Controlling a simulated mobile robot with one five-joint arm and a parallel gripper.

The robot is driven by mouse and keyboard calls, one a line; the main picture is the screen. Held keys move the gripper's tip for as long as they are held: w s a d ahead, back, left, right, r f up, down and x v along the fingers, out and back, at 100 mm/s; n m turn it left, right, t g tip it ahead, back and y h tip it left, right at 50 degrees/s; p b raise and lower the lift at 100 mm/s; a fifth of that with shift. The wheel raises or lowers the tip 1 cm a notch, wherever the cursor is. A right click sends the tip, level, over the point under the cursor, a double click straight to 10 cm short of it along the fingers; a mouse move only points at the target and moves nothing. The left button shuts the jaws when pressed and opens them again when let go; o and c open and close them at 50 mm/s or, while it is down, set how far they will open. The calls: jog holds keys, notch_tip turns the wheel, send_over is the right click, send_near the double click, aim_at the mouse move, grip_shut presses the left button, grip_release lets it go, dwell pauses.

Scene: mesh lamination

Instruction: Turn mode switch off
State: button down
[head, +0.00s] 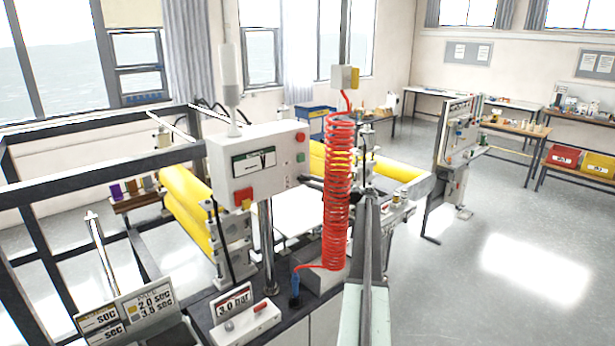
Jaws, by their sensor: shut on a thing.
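A white control box (258,165) stands on a post at the centre left, with a small display, a green and a red button at its right edge, and a red button low on its left. A small dark knob, which looks like the mode switch (289,181), sits at the box's lower right. My gripper (303,181) reaches from the right to this knob, small and dark in the view, and is shut on it. A red coiled hose (338,190) hides part of my wrist. The angle of the switch is too small to read.
The hose hangs close to my arm. Yellow rollers (188,205) lie behind the box at left. A white box with a red switch (246,322) and a 3.0 bar sign (233,302) stand on the bench below. The floor (500,260) at right is clear.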

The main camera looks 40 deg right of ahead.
jog(key=shift+r+n+g+p, duration=0.1)
jog(key=shift+n+g+p, duration=0.2)
jog(key=shift+n+p, duration=0.75)
jog(key=shift+n, duration=0.45)
jog(key=c, duration=1.4)
grip_release()
jog(key=shift+c, duration=0.2)
jog(key=v, duration=0.8)
